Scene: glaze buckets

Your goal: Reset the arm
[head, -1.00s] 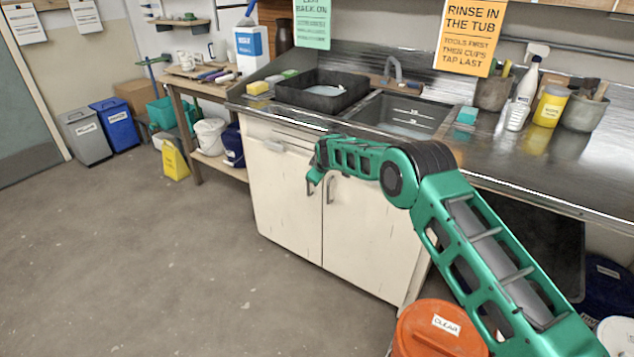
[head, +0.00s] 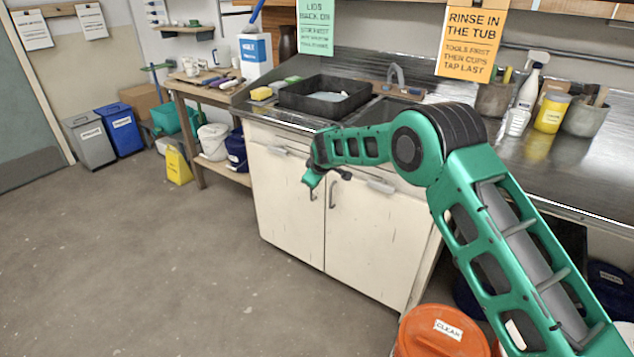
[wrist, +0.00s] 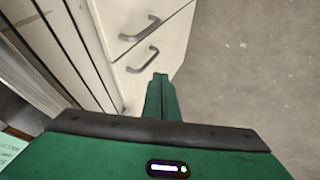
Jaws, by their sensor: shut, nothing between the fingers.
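My green arm reaches across the head view from the lower right. My gripper (head: 311,183) hangs at the arm's far end, in front of the white cabinet (head: 290,205) under the sink counter. In the wrist view my gripper's fingers (wrist: 160,82) are together, with nothing between them. The cabinet's two dark handles (wrist: 140,45) show just beyond the fingertips in that view. I cannot tell how far the fingers are from the cabinet doors, but no contact shows.
The steel counter (head: 575,180) carries a black tub (head: 325,97), bottles and pots. An orange bucket (head: 440,335) labelled CLEAR stands on the floor below my arm. The floor in the left foreground is clear.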

